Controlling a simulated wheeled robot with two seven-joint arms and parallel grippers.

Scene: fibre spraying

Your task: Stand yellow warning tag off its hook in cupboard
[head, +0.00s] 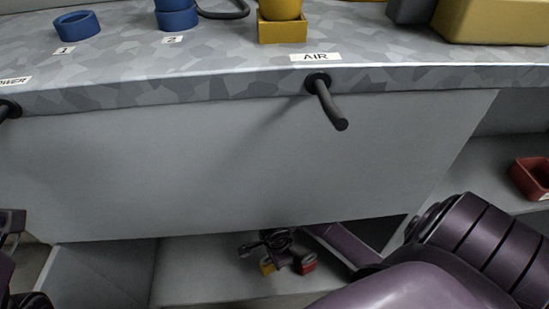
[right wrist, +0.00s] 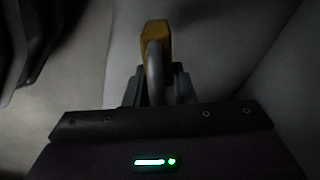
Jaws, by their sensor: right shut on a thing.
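The yellow warning tag (right wrist: 157,32) is in the right wrist view, with a grey loop at its near end between my fingers. My right gripper (right wrist: 158,88) is shut on it by this loop. In the head view my right arm reaches under the counter into the cupboard, and the right gripper (head: 262,250) is low there. The yellow tag (head: 267,266) shows just below it, close to the cupboard floor; I cannot tell whether it touches. A dark part of my left arm shows at the lower left edge; its fingertips are not clear.
A small red object (head: 306,264) is right beside the tag. The grey counter front (head: 230,150) hangs above the cupboard opening. A dark peg (head: 330,105) sticks out under the AIR label (head: 316,57). A red bin (head: 532,178) stands on the right shelf.

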